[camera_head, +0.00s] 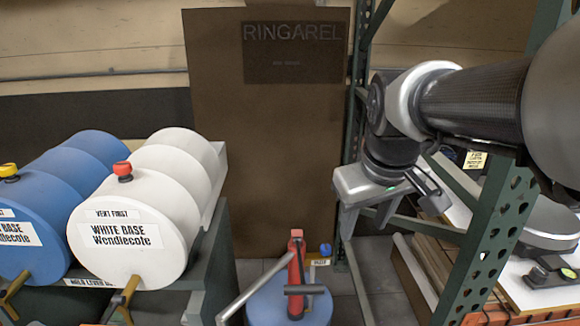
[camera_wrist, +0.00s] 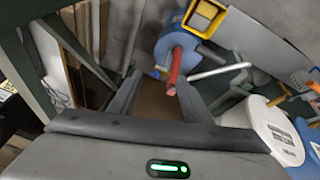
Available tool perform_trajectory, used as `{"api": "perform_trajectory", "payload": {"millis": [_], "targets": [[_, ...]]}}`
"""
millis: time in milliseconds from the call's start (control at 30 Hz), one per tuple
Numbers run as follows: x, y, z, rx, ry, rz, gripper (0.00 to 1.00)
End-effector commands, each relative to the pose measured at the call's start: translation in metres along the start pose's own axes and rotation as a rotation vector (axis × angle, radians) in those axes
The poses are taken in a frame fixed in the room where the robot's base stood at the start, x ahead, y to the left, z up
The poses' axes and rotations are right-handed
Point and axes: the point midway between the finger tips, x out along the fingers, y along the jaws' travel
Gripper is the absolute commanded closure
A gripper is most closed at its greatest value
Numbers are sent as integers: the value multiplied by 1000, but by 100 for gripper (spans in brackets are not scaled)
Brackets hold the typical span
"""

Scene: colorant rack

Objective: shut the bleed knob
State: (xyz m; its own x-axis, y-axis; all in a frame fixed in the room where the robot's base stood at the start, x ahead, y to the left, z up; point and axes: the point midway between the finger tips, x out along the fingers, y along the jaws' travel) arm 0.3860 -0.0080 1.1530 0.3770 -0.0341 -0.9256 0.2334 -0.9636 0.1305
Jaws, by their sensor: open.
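A small blue knob (camera_head: 325,249), which I take for the bleed knob, sits beside a small yellowish tag (camera_head: 320,262) on the red-handled pump (camera_head: 296,275). The tag's lettering is too small to read surely. The pump stands on a blue drum (camera_head: 262,306). My gripper (camera_head: 364,226) is open and empty, above and to the right of the knob, fingers pointing down. The knob's turn position cannot be told.
White (camera_head: 140,210) and blue (camera_head: 38,225) drums lie on a rack at the left, with red and yellow caps. A green shelf upright (camera_head: 487,235) stands close at the right of my arm. A brown panel (camera_head: 265,130) stands behind. The pump's grey lever (camera_head: 252,290) sticks out left.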

Motion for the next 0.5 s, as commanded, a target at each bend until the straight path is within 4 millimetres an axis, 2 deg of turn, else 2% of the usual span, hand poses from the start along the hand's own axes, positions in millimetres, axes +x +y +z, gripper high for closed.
{"api": "perform_trajectory", "payload": {"millis": [33, 200, 300, 400, 500], "targets": [[22, 7, -16, -46, -27, -16, 56], [83, 29, -64, -243, -53, -125, 56], [116, 43, -86, -333, -32, -200, 56], [142, 56, -101, -396, 5, -262, 56], [157, 65, -110, -434, 39, -301, 56]]}}
